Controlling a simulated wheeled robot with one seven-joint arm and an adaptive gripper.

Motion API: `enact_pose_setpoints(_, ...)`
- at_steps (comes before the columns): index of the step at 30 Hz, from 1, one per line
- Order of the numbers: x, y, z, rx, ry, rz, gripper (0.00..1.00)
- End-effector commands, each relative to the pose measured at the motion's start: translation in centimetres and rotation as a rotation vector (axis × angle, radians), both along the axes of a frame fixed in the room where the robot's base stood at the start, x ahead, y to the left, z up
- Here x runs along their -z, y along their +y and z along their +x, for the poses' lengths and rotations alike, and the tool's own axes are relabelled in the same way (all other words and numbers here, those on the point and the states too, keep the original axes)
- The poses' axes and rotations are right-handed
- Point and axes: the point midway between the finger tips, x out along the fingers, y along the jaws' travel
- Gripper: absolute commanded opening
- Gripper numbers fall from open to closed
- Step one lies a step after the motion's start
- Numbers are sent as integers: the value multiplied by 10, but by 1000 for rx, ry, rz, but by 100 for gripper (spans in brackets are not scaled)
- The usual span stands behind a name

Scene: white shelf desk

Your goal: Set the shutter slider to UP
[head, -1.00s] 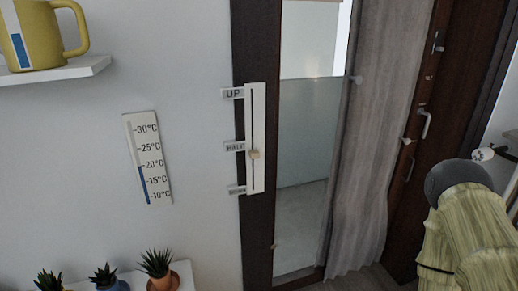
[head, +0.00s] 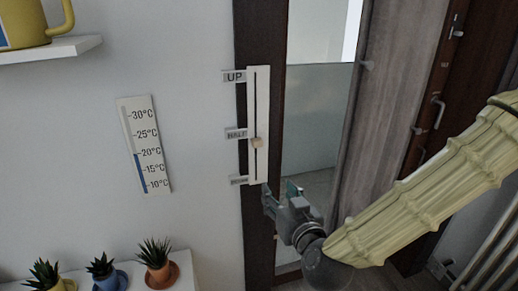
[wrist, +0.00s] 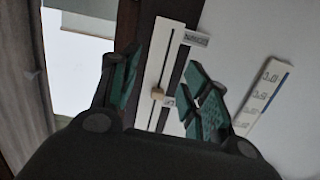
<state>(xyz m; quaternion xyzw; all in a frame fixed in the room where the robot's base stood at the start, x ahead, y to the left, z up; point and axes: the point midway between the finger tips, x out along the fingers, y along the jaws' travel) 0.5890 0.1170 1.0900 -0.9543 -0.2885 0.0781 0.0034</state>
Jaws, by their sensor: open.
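The shutter slider is a white vertical plate (head: 251,168) with a dark slot, on the dark window frame. Its small beige knob (head: 257,142) sits a little below the HALF label (head: 236,133). The UP label (head: 234,76) is at the top, and a third label (head: 239,180) is near the bottom. My gripper (head: 280,190) is open and empty, below and slightly right of the knob in the head view. In the wrist view the knob (wrist: 158,94) shows between the open green-padded fingers (wrist: 160,88), apart from them.
A thermometer board (head: 144,145) hangs on the wall to the left. Several potted plants (head: 155,260) stand on a low white shelf at bottom left. A yellow mug (head: 25,22) stands on an upper shelf (head: 60,48). A grey curtain (head: 385,100) hangs right of the window.

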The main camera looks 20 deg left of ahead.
Motion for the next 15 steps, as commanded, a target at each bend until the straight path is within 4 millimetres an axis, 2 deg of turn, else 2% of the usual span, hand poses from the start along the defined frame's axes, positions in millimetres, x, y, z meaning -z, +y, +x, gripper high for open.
enact_pose_setpoints(1, -23, 6, -1, -4, -48, 15, 46)
enact_pose_setpoints(3, -48, 12, -3, -6, -100, 27, 46)
enact_pose_setpoints(6, -68, 16, -5, -6, -143, 36, 46)
enact_pose_setpoints(11, -76, 23, 1, -7, -157, 41, 46)
enact_pose_setpoints(15, -76, 33, 16, -7, -155, 39, 46)
